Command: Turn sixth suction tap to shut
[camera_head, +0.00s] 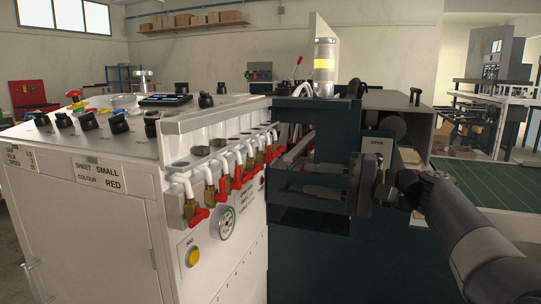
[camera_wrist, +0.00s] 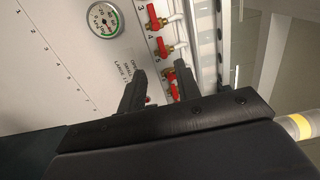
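The suction taps are a row of brass valves with red lever handles and white hoses on the white machine's side (camera_head: 215,190). In the wrist view, three red handles show clearly: an upper one (camera_wrist: 153,15), a middle one (camera_wrist: 163,47) and a lower one (camera_wrist: 172,85) close to my fingers. Printed numbers 3, 4 and 5 stand beside them; I cannot read a 6. A small red bit (camera_wrist: 148,100) shows between my fingers. My gripper (camera_wrist: 160,70) is open, its fingers apart near the lower taps. The head view shows my gripper side-on (camera_head: 304,180), right of the row.
A round pressure gauge (camera_head: 226,224) and a yellow button (camera_head: 193,257) sit below the taps; the gauge also shows in the wrist view (camera_wrist: 104,19). Black knobs (camera_head: 118,124) top the machine. A beacon post (camera_head: 324,60) stands behind my gripper. A green mat (camera_head: 480,185) lies at right.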

